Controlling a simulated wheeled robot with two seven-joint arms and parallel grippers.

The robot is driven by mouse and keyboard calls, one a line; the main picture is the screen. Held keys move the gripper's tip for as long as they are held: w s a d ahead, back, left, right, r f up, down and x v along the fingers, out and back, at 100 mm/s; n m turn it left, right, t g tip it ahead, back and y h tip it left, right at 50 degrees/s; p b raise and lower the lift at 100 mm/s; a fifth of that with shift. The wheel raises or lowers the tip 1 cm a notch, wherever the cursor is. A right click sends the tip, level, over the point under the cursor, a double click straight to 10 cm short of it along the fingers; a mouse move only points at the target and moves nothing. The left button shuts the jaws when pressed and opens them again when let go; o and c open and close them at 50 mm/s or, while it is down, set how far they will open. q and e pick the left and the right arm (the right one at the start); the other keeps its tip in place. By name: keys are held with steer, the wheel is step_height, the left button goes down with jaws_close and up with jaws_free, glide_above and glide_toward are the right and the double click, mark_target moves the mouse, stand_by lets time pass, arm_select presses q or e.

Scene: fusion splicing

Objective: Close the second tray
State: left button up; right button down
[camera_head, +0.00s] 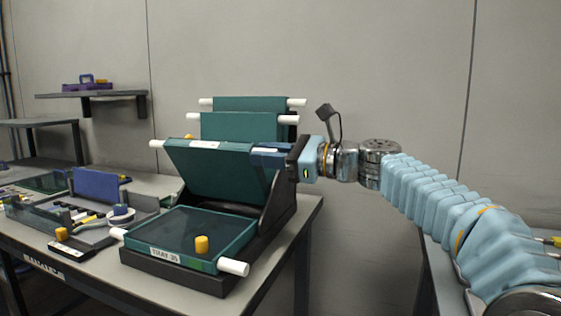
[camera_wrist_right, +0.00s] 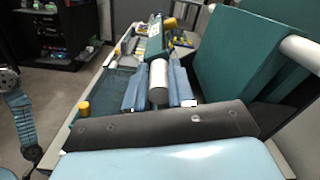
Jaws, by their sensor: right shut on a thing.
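The tray stack has a bottom tray (camera_head: 180,233) labelled TRAY 35, lying flat with a yellow knob (camera_head: 202,244) and white end handles. The second tray (camera_head: 215,172), just above it, is tilted up and leans back, apart from the bottom one. Its left white handle (camera_head: 157,143) shows in the head view. My right gripper (camera_head: 270,151) is at its upper right corner. In the wrist view, its two blue fingers close around the tray's white end handle (camera_wrist_right: 158,82). My left gripper is not seen.
Two more green trays (camera_head: 238,127) (camera_head: 250,103) stand raised behind. The dark stand (camera_head: 275,212) sits near the bench edge. A splicer-like box with a blue lid (camera_head: 97,184) and small parts are to the left. A shelf (camera_head: 95,95) is on the wall.

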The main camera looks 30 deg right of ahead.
steer(key=s+a+f+n+b, duration=0.5)
steer(key=f+b, duration=0.5)
steer(key=b, duration=0.3)
steer(key=shift+s+a+f+n, duration=0.2)
steer(key=shift+a+f+n, duration=0.15)
steer(key=shift+a+n, duration=0.6)
steer(key=shift+d+n, duration=0.25)
steer(key=c, duration=1)
jaws_free()
steer(key=shift+o, duration=0.2)
steer(key=v, duration=1.3)
steer(key=shift+s+d, duration=0.25)
steer(key=shift+s, duration=0.1)
